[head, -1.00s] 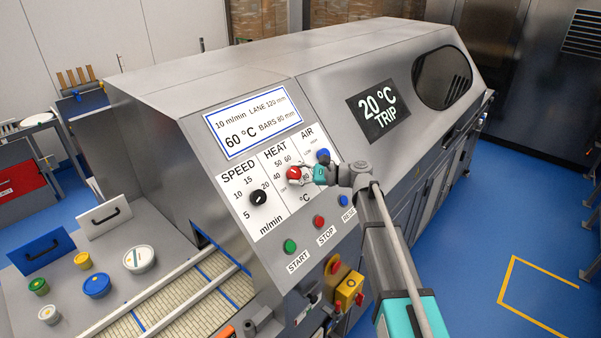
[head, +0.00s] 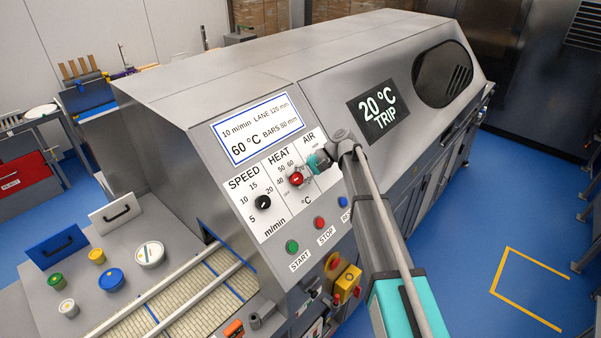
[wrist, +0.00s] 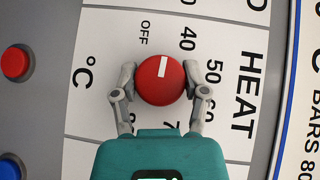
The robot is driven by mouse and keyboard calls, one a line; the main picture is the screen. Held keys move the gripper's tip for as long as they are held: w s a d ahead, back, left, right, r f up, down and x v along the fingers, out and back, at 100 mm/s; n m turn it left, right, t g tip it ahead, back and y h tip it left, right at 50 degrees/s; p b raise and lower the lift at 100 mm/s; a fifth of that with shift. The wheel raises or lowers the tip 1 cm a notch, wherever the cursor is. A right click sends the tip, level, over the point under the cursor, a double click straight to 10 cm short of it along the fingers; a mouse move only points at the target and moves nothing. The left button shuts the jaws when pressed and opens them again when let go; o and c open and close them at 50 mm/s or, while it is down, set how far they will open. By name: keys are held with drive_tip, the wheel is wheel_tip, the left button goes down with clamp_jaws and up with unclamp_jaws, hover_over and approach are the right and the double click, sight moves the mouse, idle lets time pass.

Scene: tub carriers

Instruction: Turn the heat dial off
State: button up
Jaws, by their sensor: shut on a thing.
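The heat dial is a round red knob (head: 296,179) on the white HEAT panel (head: 284,204) of the machine. In the wrist view the red dial (wrist: 160,88) has a white pointer mark directed up in the picture, between the OFF and 40 labels. My gripper (wrist: 159,70) has one finger on each side of the dial and is shut on it. In the head view my gripper (head: 307,169) reaches the dial from the right, and its fingers are too small there to make out.
The black speed dial (head: 263,202) is left of the heat dial. Green start (head: 292,246), red stop (head: 319,223) and blue reset (head: 343,202) buttons sit below. A display (head: 378,110) reads 20 °C TRIP. Tubs stand on the left deck (head: 137,288). Blue floor is clear at right.

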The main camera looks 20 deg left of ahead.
drive_tip(key=n+t+h+p, duration=0.1)
drive_tip(key=n+h+p, duration=0.2)
drive_tip(key=n, duration=0.1)
drive_tip(key=shift+s+h, duration=0.15)
drive_tip(key=shift+h, duration=0.15)
drive_tip(key=shift+p, duration=0.3)
drive_tip(key=o, duration=1.1)
drive_tip(key=shift+o, duration=0.2)
